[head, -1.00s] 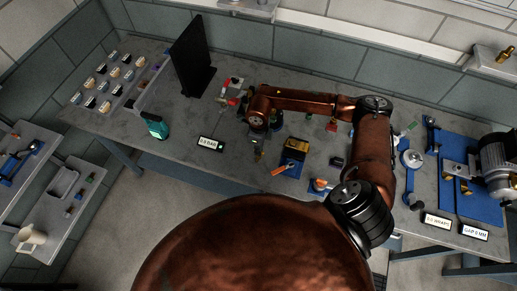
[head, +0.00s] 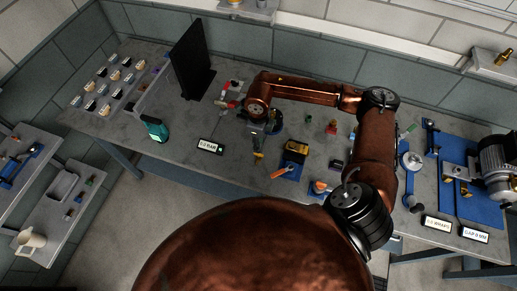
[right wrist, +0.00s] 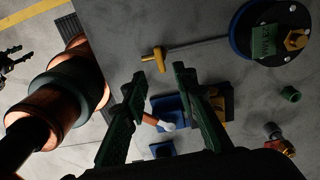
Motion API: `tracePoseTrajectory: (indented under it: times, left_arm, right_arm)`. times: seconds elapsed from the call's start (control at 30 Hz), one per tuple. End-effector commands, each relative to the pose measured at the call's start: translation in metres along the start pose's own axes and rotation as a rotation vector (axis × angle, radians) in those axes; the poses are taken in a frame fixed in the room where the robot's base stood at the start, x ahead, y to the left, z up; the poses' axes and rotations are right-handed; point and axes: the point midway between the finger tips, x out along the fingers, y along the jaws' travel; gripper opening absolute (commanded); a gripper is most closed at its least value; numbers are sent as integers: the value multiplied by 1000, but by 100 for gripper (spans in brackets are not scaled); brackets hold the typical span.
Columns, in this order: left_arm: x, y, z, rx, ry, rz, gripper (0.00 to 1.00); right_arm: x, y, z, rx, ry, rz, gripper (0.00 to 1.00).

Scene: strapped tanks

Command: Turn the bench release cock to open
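A yellow T-shaped handle (right wrist: 153,58) sits on a thin rod in the right wrist view. The rod runs to a round blue-rimmed fitting (right wrist: 240,32) with a green tag and a brass nut. I take this handle as the release cock, though no label confirms it. In the head view the yellow handle (head: 258,155) shows just below my right gripper (head: 257,141). In the right wrist view my right gripper (right wrist: 160,76) is open and empty, its two fingertips either side of the handle's line. I cannot tell the remaining gap.
A blue-and-yellow block with an orange handle (head: 283,170) stands right of the gripper. A pressure sign (head: 210,146), a teal device (head: 155,129) and a black panel (head: 190,62) stand left. A motor on blue plates (head: 497,165) is far right. Bare bench lies around the sign.

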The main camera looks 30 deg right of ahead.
Motion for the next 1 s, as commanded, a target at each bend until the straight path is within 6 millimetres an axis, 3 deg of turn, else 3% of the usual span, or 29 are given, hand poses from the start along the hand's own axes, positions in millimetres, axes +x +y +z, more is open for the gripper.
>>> tracePoseTrajectory:
  times: [0.1,0.3,1.0]
  left_arm:
    - [0,0,0,0,0,0,40]
    - [0,1,0,0,0,1,40]
    - [0,1,-4,1,4,1,40]
  right_arm:
    - [-22,0,0,-2,-1,-2,26]
    - [-43,0,0,0,0,0,26]
    - [-46,0,0,0,1,1,26]
